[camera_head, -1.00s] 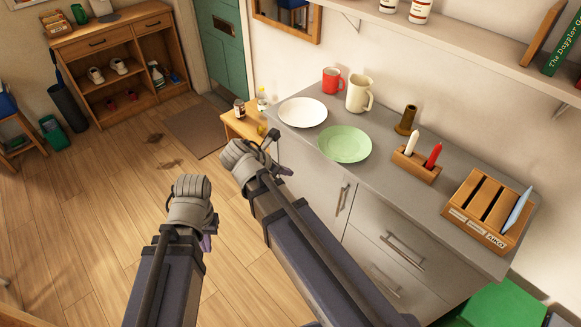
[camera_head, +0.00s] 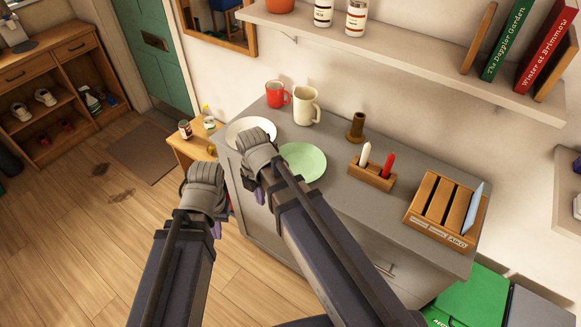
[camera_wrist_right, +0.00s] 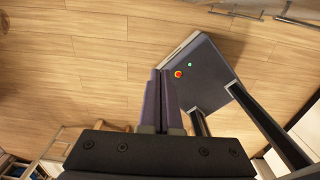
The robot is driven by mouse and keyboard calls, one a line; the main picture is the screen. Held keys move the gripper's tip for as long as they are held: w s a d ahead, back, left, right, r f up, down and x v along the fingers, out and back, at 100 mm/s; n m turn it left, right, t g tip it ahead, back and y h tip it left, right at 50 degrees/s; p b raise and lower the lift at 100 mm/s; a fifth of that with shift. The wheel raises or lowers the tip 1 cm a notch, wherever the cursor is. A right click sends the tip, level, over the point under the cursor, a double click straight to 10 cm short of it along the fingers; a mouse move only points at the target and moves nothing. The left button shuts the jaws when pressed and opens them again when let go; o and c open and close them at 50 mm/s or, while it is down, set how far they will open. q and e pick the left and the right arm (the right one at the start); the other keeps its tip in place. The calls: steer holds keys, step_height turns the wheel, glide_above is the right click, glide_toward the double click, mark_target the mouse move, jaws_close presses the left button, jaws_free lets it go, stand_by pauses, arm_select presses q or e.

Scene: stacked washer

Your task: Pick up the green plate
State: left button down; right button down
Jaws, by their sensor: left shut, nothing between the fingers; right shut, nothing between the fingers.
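The green plate (camera_head: 305,162) lies flat on the grey counter (camera_head: 340,205), its left part hidden behind my right gripper in the head view. My right gripper (camera_head: 257,150) is shut and empty, and appears in front of the gap between the green plate and the white plate (camera_head: 248,128). I cannot tell its height above the counter. My left gripper (camera_head: 205,190) is shut and empty, left of the counter's front edge. In the right wrist view the shut dark fingers (camera_wrist_right: 165,100) point over the wooden floor, with no plate in sight.
A red mug (camera_head: 277,95) and cream pitcher (camera_head: 306,106) stand behind the plates. Right of the green plate are a brown holder (camera_head: 355,127), a candle block (camera_head: 372,174) and a wooden rack (camera_head: 446,212). A shelf (camera_head: 390,50) hangs above. Counter right of the green plate is partly clear.

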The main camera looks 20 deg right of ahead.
steer(key=w+d, duration=0.8)
steer(key=d, duration=0.1)
steer(key=shift+w+d, duration=0.1)
steer(key=shift+d, duration=0.1)
steer(key=shift+s+a+f+b, duration=0.1)
steer(key=shift+s+f+b, duration=0.1)
steer(key=shift+f+b, duration=0.4)
steer(key=shift+f, duration=0.2)
steer(key=s+a, duration=0.2)
steer(key=a, duration=0.1)
steer(key=shift+s+a, duration=0.1)
steer(key=shift+s, duration=0.25)
